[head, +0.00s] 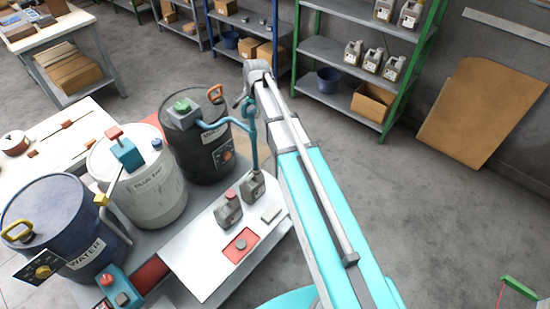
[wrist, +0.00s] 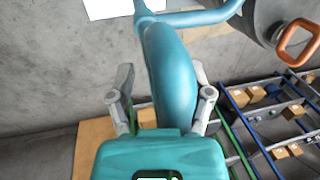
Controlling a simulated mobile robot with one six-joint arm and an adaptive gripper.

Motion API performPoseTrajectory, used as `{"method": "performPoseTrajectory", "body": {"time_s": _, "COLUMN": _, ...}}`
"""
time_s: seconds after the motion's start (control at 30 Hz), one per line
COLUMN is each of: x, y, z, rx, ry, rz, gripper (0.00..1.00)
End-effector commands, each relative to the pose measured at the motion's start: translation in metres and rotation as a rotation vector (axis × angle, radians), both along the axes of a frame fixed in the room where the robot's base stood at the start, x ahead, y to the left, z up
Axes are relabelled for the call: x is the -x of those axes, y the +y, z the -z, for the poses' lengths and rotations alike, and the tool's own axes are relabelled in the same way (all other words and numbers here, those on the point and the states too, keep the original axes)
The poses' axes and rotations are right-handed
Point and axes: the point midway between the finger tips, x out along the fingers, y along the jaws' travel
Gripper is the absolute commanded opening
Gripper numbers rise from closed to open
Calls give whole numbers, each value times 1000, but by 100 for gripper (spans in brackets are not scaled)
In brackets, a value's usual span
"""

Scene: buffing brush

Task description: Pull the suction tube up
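A teal tube (head: 254,150) stands upright over the white bench top, right of the black drum. A curved teal pipe (head: 215,125) joins it toward the drum. In the wrist view the thick teal tube (wrist: 172,75) runs up the middle of the picture, between the two grey fingers of my gripper (wrist: 162,85). The fingers are apart, one on each side. A gap shows between the left finger and the tube, and contact on the right is unclear. In the head view my gripper (head: 243,97) is at the tube's upper end, partly hidden by my wrist.
The black drum (head: 199,150) carries an orange handle (wrist: 298,42). A white drum (head: 150,190) and a blue water drum (head: 62,225) stand left of it. Green-framed shelves (head: 350,60) stand behind.

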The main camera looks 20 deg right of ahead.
Motion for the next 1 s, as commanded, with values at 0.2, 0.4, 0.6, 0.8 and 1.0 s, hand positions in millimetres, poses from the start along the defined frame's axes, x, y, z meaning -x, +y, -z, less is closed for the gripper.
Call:
{"method": "performPoseTrajectory", "body": {"time_s": 0.2, "x": 0, "y": 0, "z": 17, "rx": 1, "ry": 1, "rz": 0, "gripper": 65}}
{"method": "performPoseTrajectory", "body": {"time_s": 0.4, "x": 0, "y": 0, "z": 27, "rx": 1, "ry": 1, "rz": 0, "gripper": 65}}
{"method": "performPoseTrajectory", "body": {"time_s": 0.6, "x": 2, "y": -1, "z": 11, "rx": 1, "ry": 1, "rz": 0, "gripper": 65}}
{"method": "performPoseTrajectory", "body": {"time_s": 0.8, "x": 4, "y": -3, "z": -3, "rx": 0, "ry": 0, "rz": 0, "gripper": 65}}
{"method": "performPoseTrajectory", "body": {"time_s": 1.0, "x": 7, "y": -5, "z": -20, "rx": 0, "ry": 0, "rz": 0, "gripper": 65}}
